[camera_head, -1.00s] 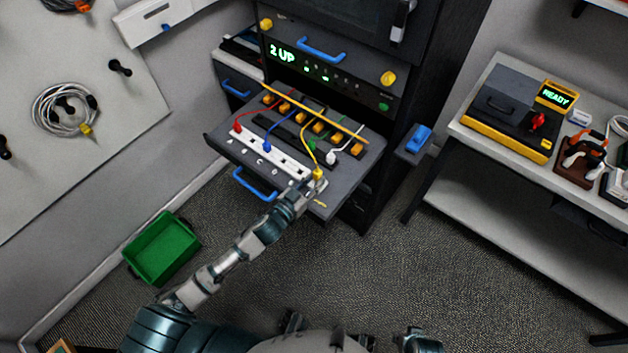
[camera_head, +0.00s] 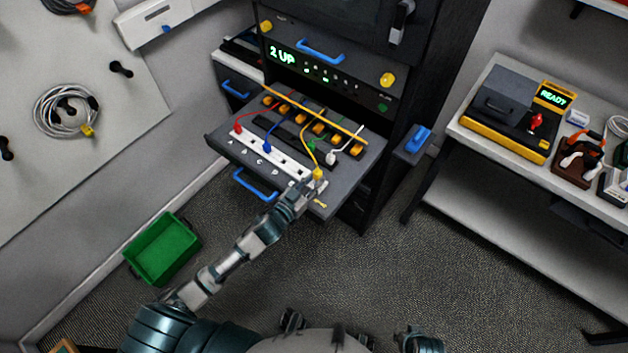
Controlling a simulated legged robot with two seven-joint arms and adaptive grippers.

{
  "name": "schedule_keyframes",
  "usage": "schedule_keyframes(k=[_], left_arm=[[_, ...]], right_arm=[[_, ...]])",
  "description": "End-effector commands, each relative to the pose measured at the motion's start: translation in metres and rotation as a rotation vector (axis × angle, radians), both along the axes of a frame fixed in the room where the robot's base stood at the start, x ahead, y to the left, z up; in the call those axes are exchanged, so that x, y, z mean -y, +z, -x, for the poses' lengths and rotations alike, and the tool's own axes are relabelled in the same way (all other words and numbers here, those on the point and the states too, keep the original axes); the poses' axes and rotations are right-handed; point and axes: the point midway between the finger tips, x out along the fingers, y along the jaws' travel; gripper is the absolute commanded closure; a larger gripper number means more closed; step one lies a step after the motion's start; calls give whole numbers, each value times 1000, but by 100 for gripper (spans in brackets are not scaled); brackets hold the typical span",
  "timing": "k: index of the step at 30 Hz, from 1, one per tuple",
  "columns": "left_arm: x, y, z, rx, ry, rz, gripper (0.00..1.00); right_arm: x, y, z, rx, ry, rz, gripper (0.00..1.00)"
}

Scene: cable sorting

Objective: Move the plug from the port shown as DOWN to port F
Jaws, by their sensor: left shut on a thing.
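A white port strip (camera_head: 283,165) lies along the front of the pulled-out rack tray (camera_head: 352,180). A red plug (camera_head: 238,128) and a blue plug (camera_head: 267,147) sit at its left part. A yellow plug (camera_head: 318,174) with a yellow cable is at its right end. My left gripper (camera_head: 313,184) is shut on the yellow plug; its fingers are small, and I cannot tell whether the plug is seated. A green plug (camera_head: 311,146) and a white plug (camera_head: 331,158) are farther back. The rack display (camera_head: 282,55) reads "2 UP". My right gripper cannot be made out.
A yellow bar (camera_head: 315,114) crosses above the cables on the tray. A blue handle (camera_head: 255,186) is on the tray's front. A green bin (camera_head: 163,250) stands on the floor at left. A bench (camera_head: 480,135) with a "READY" box (camera_head: 508,118) is at right.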

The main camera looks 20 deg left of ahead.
Motion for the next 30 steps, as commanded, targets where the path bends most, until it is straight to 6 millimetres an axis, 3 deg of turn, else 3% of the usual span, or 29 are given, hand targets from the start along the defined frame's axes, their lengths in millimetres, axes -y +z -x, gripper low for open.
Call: schedule_keyframes(k=[30], left_arm=[[0, -3, 0, 0, 0, 1, 100]], right_arm=[[0, 5, -1, 3, 0, 0, 60]])
